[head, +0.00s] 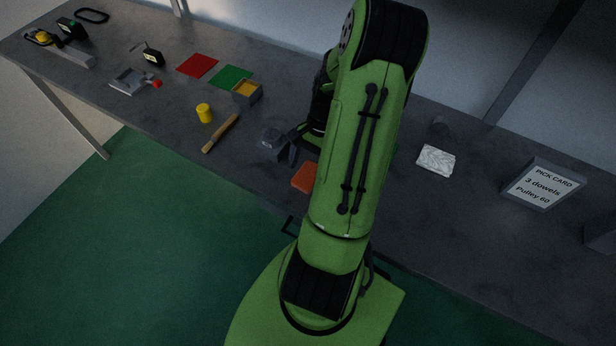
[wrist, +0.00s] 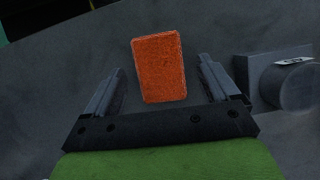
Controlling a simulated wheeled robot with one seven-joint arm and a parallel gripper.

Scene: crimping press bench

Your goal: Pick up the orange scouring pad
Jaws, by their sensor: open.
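The orange scouring pad (head: 305,178) lies flat on the dark bench near its front edge, partly hidden by my arm in the head view. In the wrist view the pad (wrist: 159,67) is a rectangle centred ahead of my gripper (wrist: 158,82). The gripper's two fingers are apart, one on each side of the pad's near end as seen from the wrist, with gaps on both sides. I cannot tell the gripper's exact height above the pad. In the head view the gripper is mostly hidden behind my green arm.
A dark grey block with a round part (wrist: 297,84) stands right of my gripper in the wrist view. A brush (head: 220,133), a yellow cylinder (head: 204,113) and a small tray (head: 247,97) lie further left.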

